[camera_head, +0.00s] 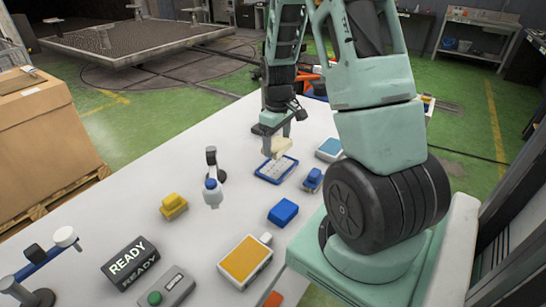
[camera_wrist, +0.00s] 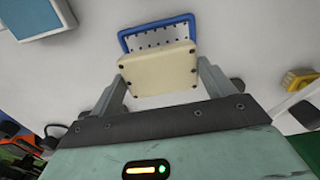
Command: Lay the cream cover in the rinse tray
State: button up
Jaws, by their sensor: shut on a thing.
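The cream cover (camera_wrist: 160,72) is a flat block with small dark screws at its corners. My gripper (camera_wrist: 162,78) is shut on it, one finger at each side. In the head view the cover (camera_head: 276,148) hangs from my gripper (camera_head: 281,138) above the table, near the far left edge of the blue-rimmed tray (camera_head: 274,178). The tray has a pale floor with dark holes. In the wrist view the cover hides the near part of the tray (camera_wrist: 130,44). I cannot tell whether the cover touches the tray.
Near the tray are a light-blue-topped box (camera_head: 329,149), a small blue part (camera_head: 313,180) and a blue block (camera_head: 283,212).

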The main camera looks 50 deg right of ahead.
aim_at(277, 167)
jog(key=shift+f+p, duration=0.45)
jog(key=shift+f, duration=2.7)
jog(key=shift+f, duration=0.2)
jog(key=o, duration=1.2)
jog(key=shift+r, duration=0.15)
